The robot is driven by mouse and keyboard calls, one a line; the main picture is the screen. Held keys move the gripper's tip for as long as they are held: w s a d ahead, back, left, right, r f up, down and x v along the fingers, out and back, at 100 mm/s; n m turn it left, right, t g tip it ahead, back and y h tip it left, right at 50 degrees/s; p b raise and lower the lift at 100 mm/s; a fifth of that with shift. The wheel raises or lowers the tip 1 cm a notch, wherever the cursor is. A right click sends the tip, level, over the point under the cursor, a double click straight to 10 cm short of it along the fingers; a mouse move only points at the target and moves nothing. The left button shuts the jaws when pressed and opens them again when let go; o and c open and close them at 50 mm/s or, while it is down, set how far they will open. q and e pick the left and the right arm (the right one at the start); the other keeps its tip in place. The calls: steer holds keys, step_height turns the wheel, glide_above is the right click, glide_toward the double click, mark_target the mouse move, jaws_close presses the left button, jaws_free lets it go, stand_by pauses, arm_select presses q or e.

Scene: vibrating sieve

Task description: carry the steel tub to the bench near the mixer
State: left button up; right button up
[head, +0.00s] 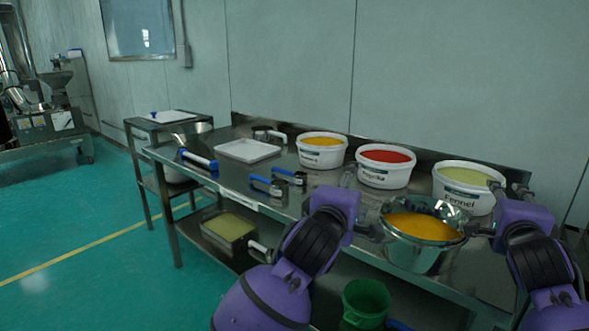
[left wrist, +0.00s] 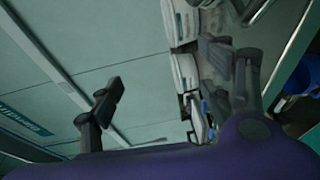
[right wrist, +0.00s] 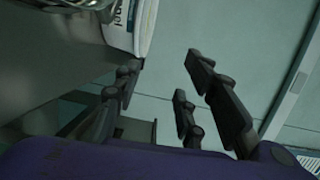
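The steel tub (head: 408,255), with orange-yellow contents, is at the front right of the steel table in the head view. It looks upright. My left gripper (head: 362,205) is at its left side and my right gripper (head: 500,207) at its right side, both close to the rim. In the left wrist view the left gripper's fingers (left wrist: 165,75) are spread wide with nothing held between them. In the right wrist view the right gripper's fingers (right wrist: 163,85) are also apart and empty. Whether any finger touches the tub is unclear.
White tubs of yellow (head: 322,153), red (head: 384,178) and pale green (head: 464,196) material stand behind. A white tray (head: 247,151) and blue-handled tools (head: 266,186) lie left. A green bucket (head: 366,304) is below. A hopper machine (head: 48,115) stands far left; open floor (head: 90,215) lies between.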

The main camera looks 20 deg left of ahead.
arm_select(q)
steer(key=shift+s, duration=1.15)
arm_select(e)
steer(key=o, duration=0.8)
steer(key=shift+s, duration=0.1)
steer(key=s, duration=1.1)
steer(key=shift+s+r, duration=0.4)
